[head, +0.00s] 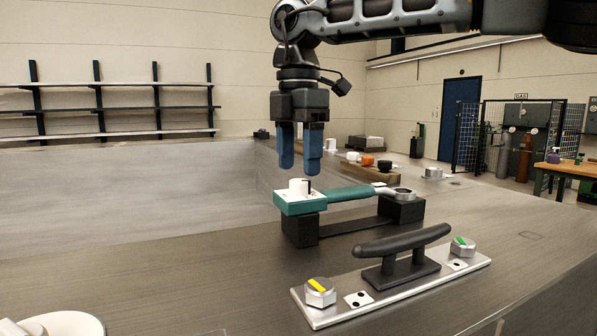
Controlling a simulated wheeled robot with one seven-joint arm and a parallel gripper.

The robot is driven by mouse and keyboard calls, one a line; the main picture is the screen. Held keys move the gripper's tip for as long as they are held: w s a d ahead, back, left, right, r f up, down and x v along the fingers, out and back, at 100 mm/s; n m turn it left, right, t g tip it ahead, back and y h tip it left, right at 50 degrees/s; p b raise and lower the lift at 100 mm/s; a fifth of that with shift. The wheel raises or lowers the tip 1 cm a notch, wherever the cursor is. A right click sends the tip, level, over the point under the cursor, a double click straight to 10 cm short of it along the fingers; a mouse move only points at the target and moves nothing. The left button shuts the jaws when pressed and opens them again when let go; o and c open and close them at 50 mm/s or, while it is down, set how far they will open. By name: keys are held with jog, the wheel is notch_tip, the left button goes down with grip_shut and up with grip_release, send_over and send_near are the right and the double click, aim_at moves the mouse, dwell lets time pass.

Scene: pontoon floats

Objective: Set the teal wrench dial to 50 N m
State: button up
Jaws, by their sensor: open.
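The teal wrench (350,193) lies across a black stand (302,231) on the metal surface. Its left end is a teal block with a pale top face. A white round dial (299,187) stands up from that face, with a dark mark at its right side. The dial's numbers are too small to read. The silver ring head (403,194) is at the wrench's right end. My gripper (301,172) points straight down with its two blue fingers apart. The fingertips are just above the dial and look empty. I cannot tell whether they line up with it in depth.
A silver plate (330,315) with a black cleat (403,240) lies in front. It carries a yellow-marked bolt (320,292) and a green-marked bolt (462,246). Several caps, one orange (367,161), sit behind the wrench.

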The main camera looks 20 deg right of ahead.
aim_at(298, 180)
jog(key=shift+r, duration=2.3)
